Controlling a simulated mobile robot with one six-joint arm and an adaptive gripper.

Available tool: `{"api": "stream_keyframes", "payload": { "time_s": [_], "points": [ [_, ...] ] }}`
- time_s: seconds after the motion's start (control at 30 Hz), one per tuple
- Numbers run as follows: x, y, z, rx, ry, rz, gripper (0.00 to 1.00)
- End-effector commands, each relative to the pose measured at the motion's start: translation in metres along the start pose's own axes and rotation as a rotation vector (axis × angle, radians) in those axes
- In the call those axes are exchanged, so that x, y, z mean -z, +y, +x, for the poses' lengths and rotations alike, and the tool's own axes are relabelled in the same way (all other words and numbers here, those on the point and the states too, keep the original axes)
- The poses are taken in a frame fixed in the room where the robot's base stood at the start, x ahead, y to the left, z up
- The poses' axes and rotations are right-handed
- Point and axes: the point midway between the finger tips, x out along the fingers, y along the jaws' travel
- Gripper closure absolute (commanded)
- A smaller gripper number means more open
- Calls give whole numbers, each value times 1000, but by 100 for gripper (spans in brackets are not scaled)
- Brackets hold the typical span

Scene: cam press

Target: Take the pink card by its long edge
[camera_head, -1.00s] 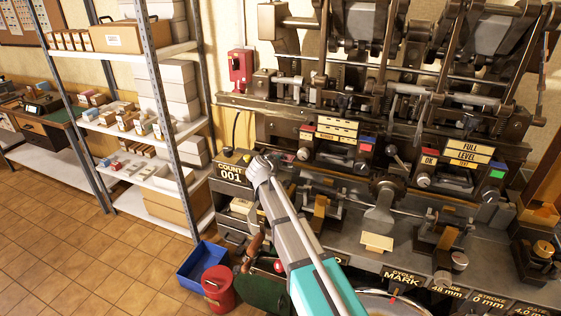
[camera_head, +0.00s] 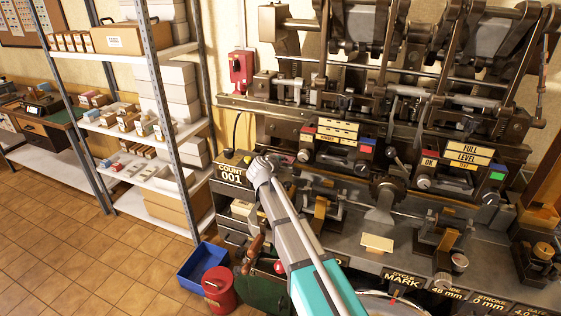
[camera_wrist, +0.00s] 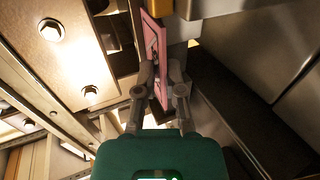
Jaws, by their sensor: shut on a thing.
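The pink card (camera_wrist: 154,32) shows in the wrist view as a thin pink sheet seen nearly edge-on, standing up at the top middle. My gripper (camera_wrist: 161,76) is shut on the card's lower part, with one finger on each side of it. Dark marks show on the card's face. In the head view my arm reaches to the left part of the press, and my gripper and the card are hidden behind the wrist.
The press (camera_head: 390,150) fills the right side, with a COUNT 001 plate (camera_head: 232,174) beside my wrist. A metal plate with bolts (camera_wrist: 75,50) is close on the left in the wrist view. A blue bin (camera_head: 204,268) and red can (camera_head: 220,290) stand on the floor.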

Motion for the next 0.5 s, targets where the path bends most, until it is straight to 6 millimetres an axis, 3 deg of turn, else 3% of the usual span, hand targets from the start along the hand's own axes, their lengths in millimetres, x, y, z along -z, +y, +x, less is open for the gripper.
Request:
{"api": "stream_keyframes", "payload": {
  "time_s": [0.23, 0.5],
  "points": [
    [-1, 19, -9, 3, -3, 1, 100],
    [0, 20, -9, 1, -1, 0, 100]
  ]
}}
